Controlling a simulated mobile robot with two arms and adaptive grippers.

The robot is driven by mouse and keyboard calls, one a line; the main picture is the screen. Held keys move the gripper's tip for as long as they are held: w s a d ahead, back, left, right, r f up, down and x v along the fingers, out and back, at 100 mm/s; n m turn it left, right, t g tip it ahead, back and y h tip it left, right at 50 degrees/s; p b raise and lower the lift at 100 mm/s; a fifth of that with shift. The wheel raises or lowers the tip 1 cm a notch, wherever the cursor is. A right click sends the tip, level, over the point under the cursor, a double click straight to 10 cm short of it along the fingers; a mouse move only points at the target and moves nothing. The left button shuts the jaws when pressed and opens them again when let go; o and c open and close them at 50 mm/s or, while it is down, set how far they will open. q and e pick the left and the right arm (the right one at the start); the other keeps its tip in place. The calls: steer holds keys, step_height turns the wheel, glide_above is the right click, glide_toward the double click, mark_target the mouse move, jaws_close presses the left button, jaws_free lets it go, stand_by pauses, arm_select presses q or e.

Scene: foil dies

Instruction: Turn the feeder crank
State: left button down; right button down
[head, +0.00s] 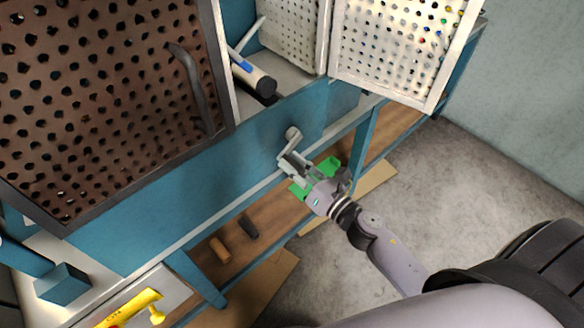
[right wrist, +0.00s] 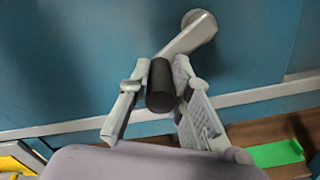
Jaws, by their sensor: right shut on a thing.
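The feeder crank (head: 292,134) is a light grey arm on the blue front panel of the machine, and it also shows in the right wrist view (right wrist: 193,36). Its dark cylindrical handle (right wrist: 161,86) points out toward my wrist camera. My right gripper (head: 300,171) is at the crank's free end. In the right wrist view its two fingers (right wrist: 158,90) stand on either side of the handle, shut on it. In the head view the gripper hides most of the handle. My left gripper is not in view.
A brown perforated door (head: 100,100) stands at left, with pale perforated panels (head: 400,45) at upper right. A white-and-blue cylinder (head: 253,76) lies between them. Green pieces (head: 328,165) and small cylinders (head: 220,249) lie low on the wooden shelf.

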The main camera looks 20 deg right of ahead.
steer(key=shift+w+d, duration=0.1)
steer(key=shift+d, duration=0.05)
steer(key=shift+r, duration=0.1)
stand_by(0.3)
steer(key=c, duration=1.4)
jaws_free()
steer(key=shift+c, duration=0.2)
steer(key=shift+s, duration=0.4)
steer(key=v, duration=1.1)
steer(key=shift+d, duration=0.15)
steer(key=shift+s, duration=0.1)
